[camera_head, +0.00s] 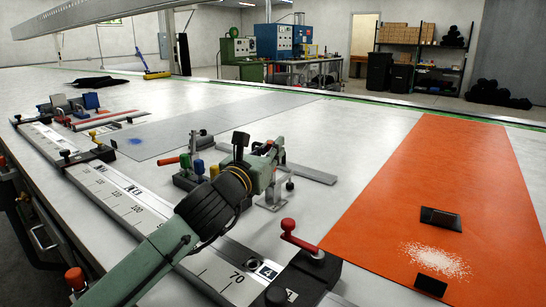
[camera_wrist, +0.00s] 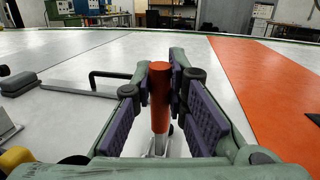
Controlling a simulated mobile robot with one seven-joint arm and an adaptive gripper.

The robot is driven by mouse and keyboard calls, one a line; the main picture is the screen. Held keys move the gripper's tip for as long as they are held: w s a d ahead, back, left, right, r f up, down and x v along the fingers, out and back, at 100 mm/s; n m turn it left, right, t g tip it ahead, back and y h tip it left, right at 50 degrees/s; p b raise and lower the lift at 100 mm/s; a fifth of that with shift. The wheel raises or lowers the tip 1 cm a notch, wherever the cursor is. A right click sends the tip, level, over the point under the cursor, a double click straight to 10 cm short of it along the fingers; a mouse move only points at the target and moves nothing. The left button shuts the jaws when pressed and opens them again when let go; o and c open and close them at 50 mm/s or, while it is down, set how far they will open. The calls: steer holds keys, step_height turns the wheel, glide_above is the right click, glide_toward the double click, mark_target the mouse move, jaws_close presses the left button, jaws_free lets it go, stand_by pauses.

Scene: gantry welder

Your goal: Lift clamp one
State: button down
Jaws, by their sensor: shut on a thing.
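My gripper (camera_wrist: 166,80) is shut on the upright red handle (camera_wrist: 160,98) of a clamp, with a purple-padded finger on each side. The clamp's metal lower part shows below the handle. In the head view, my gripper (camera_head: 270,152) is over the middle of the table, and the silvery clamp foot (camera_head: 272,200) shows beneath it. The fingers hide most of the handle there. I cannot tell whether the foot touches the table. No label for clamp one is readable.
A numbered rail (camera_head: 125,203) runs along the near table edge, with a black stop block (camera_head: 308,274) bearing a red lever. Colored-knob clamps (camera_head: 187,178) stand left of my gripper. An orange mat (camera_head: 420,190) at right holds two black pieces and white granules. The far table is mostly clear.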

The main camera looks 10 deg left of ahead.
steer(key=shift+s+a+f+t+b, duration=0.2)
steer(key=shift+f+t+b, duration=0.1)
steer(key=shift+b, duration=0.15)
steer(key=shift+r, duration=0.3)
steer(key=c, duration=1.6)
jaws_free()
steer(key=shift+o, duration=0.2)
steer(key=shift+s, duration=0.15)
steer(key=v, duration=1.1)
steer(key=shift+s+f, duration=0.15)
steer(key=shift+s, duration=0.25)
steer(key=shift+a, duration=0.1)
